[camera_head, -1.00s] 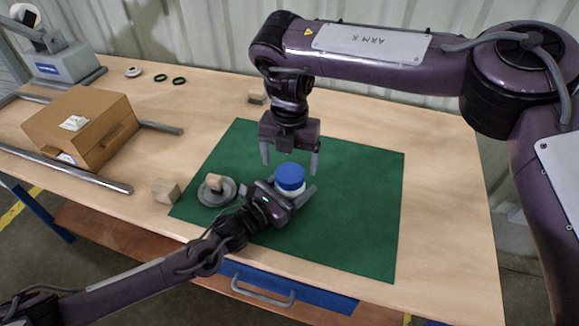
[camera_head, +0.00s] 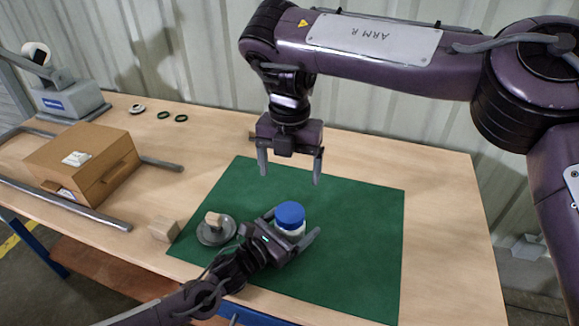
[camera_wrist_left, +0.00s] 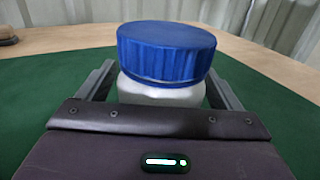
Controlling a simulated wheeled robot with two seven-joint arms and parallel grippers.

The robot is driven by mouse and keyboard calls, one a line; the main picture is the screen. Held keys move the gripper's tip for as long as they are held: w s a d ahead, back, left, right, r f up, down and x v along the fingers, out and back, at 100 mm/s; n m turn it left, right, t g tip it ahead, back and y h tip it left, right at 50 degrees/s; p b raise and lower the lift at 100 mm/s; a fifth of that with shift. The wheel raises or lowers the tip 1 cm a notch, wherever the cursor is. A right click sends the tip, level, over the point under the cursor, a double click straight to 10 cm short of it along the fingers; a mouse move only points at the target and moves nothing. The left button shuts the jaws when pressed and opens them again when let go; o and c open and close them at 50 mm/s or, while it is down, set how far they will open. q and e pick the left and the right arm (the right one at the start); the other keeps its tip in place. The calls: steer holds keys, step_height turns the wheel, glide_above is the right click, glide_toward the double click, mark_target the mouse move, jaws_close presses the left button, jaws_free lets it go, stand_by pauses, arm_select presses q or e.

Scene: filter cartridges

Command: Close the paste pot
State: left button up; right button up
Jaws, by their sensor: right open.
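The paste pot (camera_head: 288,229) is a white jar with a blue lid (camera_head: 290,212) on top, standing upright on the green mat. In the left wrist view the lid (camera_wrist_left: 166,50) covers the top, with the white body (camera_wrist_left: 162,92) showing below. How tightly it sits I cannot tell. My left gripper (camera_head: 295,226) is low at the mat, its fingers on either side of the white body, seemingly shut on it; the contact is partly hidden. My right gripper (camera_head: 290,172) is open and empty, pointing down, above and behind the lid.
A grey round disc with a wooden knob (camera_head: 215,230) lies left of the pot. A brown box (camera_head: 85,160) between rails and black rings (camera_head: 163,115) are farther left. The mat's right side is clear.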

arm_select(q)
steer(key=b+v, duration=0.1)
steer(key=v, duration=0.6)
steer(key=shift+s+a, duration=0.3)
steer(key=shift+a, duration=0.05)
stand_by(0.4)
